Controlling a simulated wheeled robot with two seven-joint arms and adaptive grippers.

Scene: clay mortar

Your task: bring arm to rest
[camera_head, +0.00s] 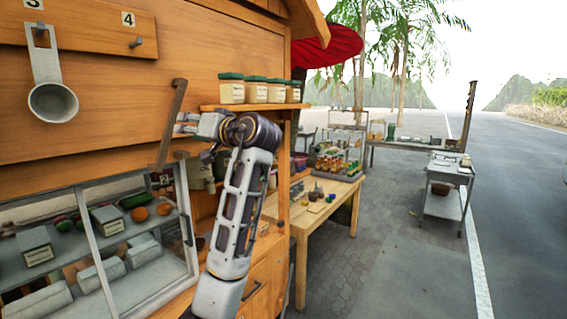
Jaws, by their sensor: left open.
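My left arm rises from the bottom middle, its white and dark links upright in front of the wooden stall. My left gripper (183,123) is at the arm's top end, pointing left toward the wooden wall. Its jaws are open and I see nothing between them. A dark upright bar (172,120) stands just left of the fingertips; I cannot tell whether they touch it. My right gripper is not in view. A small brown bowl (440,188), perhaps the clay mortar, shows on a metal cart (441,207) at the far right.
A glass display case (190,262) stands lower left. A metal ladle (53,102) hangs on the wall. Jars with green lids (231,88) line a shelf (250,107) close above the gripper. A wooden table (290,221) with bottles is behind the arm. The pavement to the right is open.

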